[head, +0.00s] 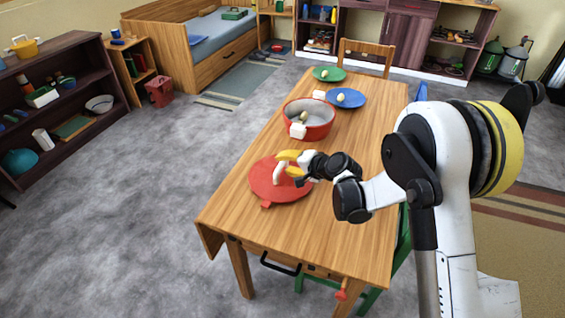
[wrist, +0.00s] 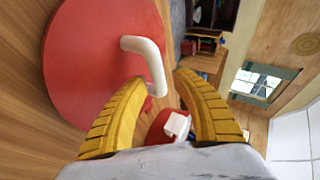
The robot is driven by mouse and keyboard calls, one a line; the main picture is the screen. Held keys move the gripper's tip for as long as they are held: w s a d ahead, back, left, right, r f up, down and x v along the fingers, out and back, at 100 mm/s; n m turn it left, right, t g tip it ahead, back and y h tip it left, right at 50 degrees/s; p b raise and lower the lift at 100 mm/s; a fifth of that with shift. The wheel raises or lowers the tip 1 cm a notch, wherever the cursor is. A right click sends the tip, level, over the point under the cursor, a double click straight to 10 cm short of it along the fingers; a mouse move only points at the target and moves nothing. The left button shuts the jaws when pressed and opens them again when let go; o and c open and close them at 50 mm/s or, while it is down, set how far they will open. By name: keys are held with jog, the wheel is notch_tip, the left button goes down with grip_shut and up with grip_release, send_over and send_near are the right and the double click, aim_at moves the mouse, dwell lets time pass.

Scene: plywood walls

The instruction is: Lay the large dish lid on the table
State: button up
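The large red dish lid (head: 278,190) lies flat on the wooden table, at the table's left side. Its white bent handle (head: 279,173) stands up and also shows in the wrist view (wrist: 150,58), where the red lid disc (wrist: 90,60) fills the upper left. My gripper (head: 283,162) is over the lid beside the handle, with its yellow fingers apart. In the wrist view the fingers (wrist: 160,80) are open, and the handle's lower end shows near the gap between their tips. I see no clear grip on it.
A red pot (head: 309,117) with white grips stands behind the lid, with something inside. A blue plate (head: 346,98) and a green plate (head: 329,74) are farther back. The near part of the table (head: 300,232) is bare.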

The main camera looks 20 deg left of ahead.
jog(key=s+d+r+n+h+p, duration=0.1)
jog(key=s+d+r+h, duration=0.1)
jog(key=s+d+r, duration=0.35)
jog(key=s+d+r+t+h+p, duration=0.1)
jog(key=s+d+r, duration=0.2)
jog(key=d+r, duration=0.55)
jog(key=s+d+r+n+h+p, duration=0.15)
jog(key=s+d+r, duration=0.3)
jog(key=d, duration=0.45)
jog(key=s+d+r+h, duration=0.2)
jog(key=s+d+h, duration=0.3)
jog(key=s+d, duration=1.1)
jog(key=shift+s+r+n+b, duration=0.35)
jog(key=shift+s+r+b, duration=0.1)
jog(key=shift+s, duration=0.35)
